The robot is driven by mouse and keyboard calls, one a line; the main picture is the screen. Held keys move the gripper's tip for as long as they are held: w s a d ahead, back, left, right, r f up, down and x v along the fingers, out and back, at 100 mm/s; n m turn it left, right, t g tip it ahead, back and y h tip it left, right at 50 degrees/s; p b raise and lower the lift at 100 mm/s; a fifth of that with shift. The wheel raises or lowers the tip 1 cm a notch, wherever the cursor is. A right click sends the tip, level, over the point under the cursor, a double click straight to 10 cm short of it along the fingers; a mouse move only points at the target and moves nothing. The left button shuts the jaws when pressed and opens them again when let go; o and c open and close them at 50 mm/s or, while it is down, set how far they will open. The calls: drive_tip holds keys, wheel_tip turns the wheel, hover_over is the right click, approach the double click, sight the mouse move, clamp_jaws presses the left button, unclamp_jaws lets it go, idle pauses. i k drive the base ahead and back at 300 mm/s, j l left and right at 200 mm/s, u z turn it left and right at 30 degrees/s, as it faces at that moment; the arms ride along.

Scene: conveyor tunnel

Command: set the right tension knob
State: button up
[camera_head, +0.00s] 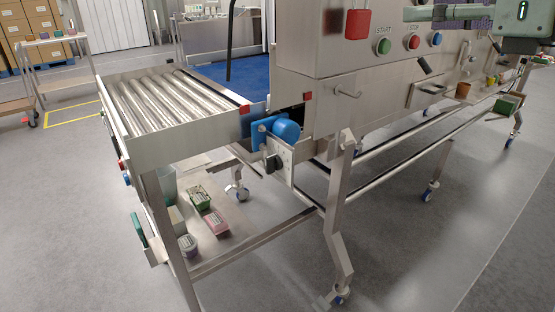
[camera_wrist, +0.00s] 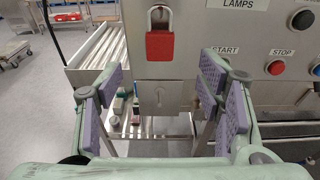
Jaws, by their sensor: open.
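A dark knob (camera_head: 272,163) sits on a small steel plate (camera_head: 285,172) below a blue round housing (camera_head: 286,130), at the near corner of the roller section in the head view. I cannot read its setting or tell whether it is the right tension knob. My gripper (camera_wrist: 163,78) is open and empty in the wrist view, its purple-padded fingers apart. It faces a red padlock (camera_wrist: 160,44) on a steel panel, which shows between and beyond the fingers. The knob cannot be made out in the wrist view. The fingers are not clearly seen in the head view.
The control panel bears a green start button (camera_head: 383,46), a red stop button (camera_head: 413,42) and a blue button (camera_head: 436,39). A steel handle (camera_head: 348,93) sticks out below it. Rollers (camera_head: 170,100) lie left.

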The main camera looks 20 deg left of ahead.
sight(273, 163)
drive_tip(key=k+j, duration=0.2)
drive_tip(key=j, duration=0.15)
drive_tip(key=k+j, duration=0.2)
drive_tip(key=j, duration=0.2)
drive_tip(key=k+j, duration=0.2)
drive_tip(key=j, duration=0.15)
